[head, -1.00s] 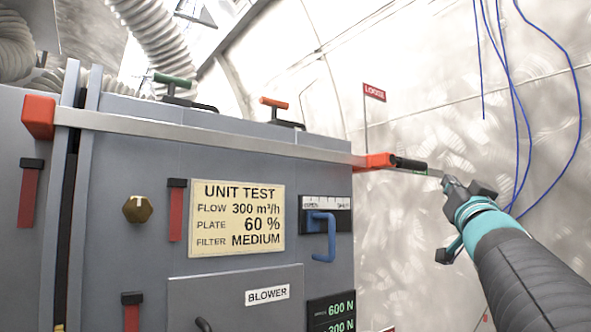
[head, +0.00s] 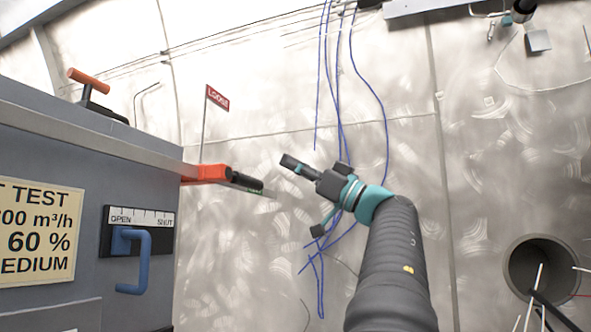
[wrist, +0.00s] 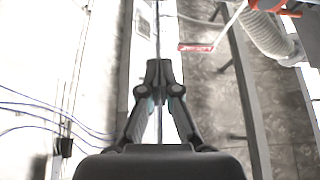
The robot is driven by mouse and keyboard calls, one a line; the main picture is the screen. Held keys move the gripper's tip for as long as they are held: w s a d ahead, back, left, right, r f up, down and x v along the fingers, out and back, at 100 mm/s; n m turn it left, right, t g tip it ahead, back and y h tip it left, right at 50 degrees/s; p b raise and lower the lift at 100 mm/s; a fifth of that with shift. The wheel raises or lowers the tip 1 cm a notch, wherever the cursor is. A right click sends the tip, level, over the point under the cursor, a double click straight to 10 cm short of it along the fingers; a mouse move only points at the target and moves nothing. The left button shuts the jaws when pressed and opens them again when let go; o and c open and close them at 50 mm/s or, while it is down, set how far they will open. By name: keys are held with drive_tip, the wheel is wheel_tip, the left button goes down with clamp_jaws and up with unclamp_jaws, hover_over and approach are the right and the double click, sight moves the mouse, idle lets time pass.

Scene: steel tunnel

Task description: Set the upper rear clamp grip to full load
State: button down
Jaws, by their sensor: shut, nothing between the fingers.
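The bar clamp's orange jaw (head: 205,173) sits at the right end of the steel bar along the unit's top edge. The black clamp grip (head: 246,182) points right from the jaw, with a little green on it and a thin metal end. A red flag (head: 217,98) reading LOOSE stands on a thin rod above the jaw. My gripper (head: 287,161) is shut and empty, up and right of the grip's end and apart from it in the picture. In the wrist view my closed fingers (wrist: 159,72) are centred, with the flag (wrist: 196,47) beyond them.
The grey unit (head: 60,130) fills the left, with a blue handle (head: 132,262) under an OPEN–SHUT scale and an orange T-handle (head: 88,75) on top. Blue cables (head: 340,90) hang on the wall behind my arm. A round opening (head: 530,265) is at lower right.

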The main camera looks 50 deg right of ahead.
sight(247, 182)
drive_tip(key=w+a+b, duration=0.1)
drive_tip(key=w+a, duration=0.1)
drive_tip(key=w, duration=0.3)
drive_tip(key=shift+w+a+f, duration=0.2)
drive_tip(key=shift+w+f, duration=0.1)
drive_tip(key=shift+w, duration=0.1)
